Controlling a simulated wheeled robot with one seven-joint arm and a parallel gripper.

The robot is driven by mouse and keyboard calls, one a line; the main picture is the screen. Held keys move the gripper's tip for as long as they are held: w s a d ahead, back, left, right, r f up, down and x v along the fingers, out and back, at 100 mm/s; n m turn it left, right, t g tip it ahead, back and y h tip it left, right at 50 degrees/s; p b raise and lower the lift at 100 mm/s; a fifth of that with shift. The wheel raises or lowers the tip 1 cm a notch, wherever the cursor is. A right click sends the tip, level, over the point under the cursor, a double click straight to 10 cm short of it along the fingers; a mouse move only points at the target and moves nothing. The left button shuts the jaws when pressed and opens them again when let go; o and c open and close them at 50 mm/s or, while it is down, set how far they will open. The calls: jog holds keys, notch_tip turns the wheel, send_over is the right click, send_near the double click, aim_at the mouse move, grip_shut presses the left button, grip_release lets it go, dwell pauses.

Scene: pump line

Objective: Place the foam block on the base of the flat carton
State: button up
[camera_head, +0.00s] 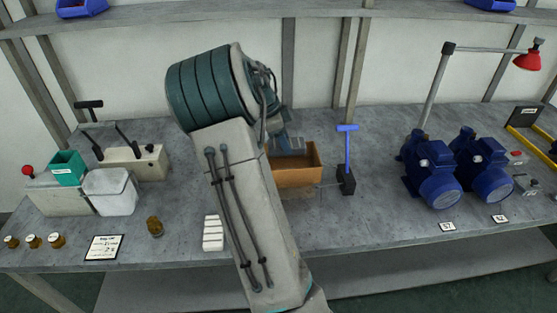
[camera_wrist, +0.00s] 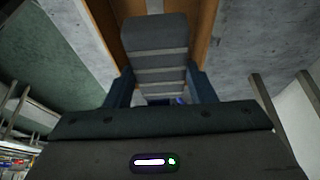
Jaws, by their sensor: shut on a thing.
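The foam block (camera_wrist: 155,42) is a grey, ridged piece between the two blue fingers of my gripper (camera_wrist: 159,88) in the wrist view. My gripper is shut on it. The flat carton (camera_head: 297,177) is a brown open box in the middle of the bench in the head view. Its brown walls (camera_wrist: 206,30) show on both sides of the block in the wrist view. In the head view my gripper (camera_head: 288,146) is over the carton, and my arm hides its left part. I cannot tell whether the block touches the carton's base.
A blue T-handled tool (camera_head: 347,150) stands close right of the carton. Blue pumps (camera_head: 432,172) are farther right. A white ridged piece (camera_head: 213,233) lies near the front edge. A white bin (camera_head: 110,192) stands at left.

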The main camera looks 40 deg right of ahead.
jog(key=shift+s+f, duration=0.1)
jog(key=shift+f, duration=4)
jog(key=o, duration=0.9)
jog(key=shift+p, duration=0.3)
jog(key=shift+o, duration=0.2)
jog(key=shift+r, duration=0.15)
